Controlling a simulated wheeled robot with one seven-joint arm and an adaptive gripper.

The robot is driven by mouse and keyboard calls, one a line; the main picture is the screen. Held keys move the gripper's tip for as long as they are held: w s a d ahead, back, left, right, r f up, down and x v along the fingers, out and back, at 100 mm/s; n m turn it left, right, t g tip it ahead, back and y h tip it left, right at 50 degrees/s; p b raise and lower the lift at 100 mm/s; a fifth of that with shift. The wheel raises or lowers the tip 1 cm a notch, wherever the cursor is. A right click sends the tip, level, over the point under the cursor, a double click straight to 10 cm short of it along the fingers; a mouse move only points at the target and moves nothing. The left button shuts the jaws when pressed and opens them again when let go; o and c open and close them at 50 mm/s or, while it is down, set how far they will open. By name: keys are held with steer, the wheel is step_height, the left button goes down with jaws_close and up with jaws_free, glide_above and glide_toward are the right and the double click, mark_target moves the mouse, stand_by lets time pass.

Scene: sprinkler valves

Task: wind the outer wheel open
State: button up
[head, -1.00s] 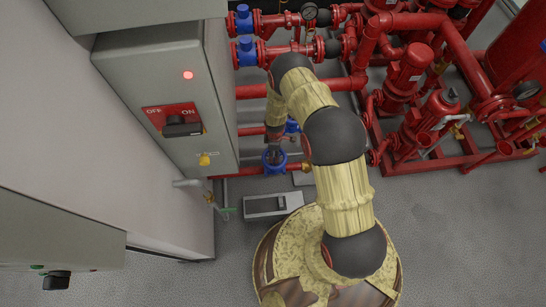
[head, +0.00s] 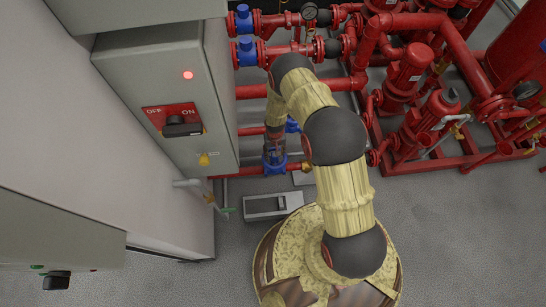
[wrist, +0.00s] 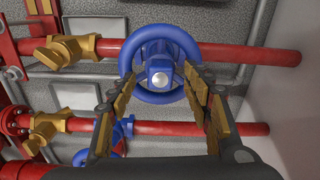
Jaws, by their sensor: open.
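Two blue handwheels sit on red pipes. One wheel (wrist: 160,42) fills the upper middle of the wrist view, with a silver-tipped hub facing the camera. In the head view this wheel (head: 274,168), the one nearer my base, is partly covered by my gripper. My gripper (wrist: 158,82) is open, its two fingers on the left and right of the wheel's hub, close to the rim. I cannot tell whether they touch it. The other blue wheel (head: 292,126) is farther back, partly behind my arm; it shows at the lower left of the wrist view (wrist: 105,140).
A grey control cabinet (head: 150,80) with a red light stands close to the left of my arm. Red pumps and pipes (head: 410,70) fill the right back. Brass fittings (wrist: 62,50) sit on the pipes beside the wheels. The floor (head: 450,230) at the right front is clear.

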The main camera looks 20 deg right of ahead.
steer(key=shift+f, duration=1.5)
steer(key=shift+s, duration=0.1)
steer(key=shift+c, duration=0.4)
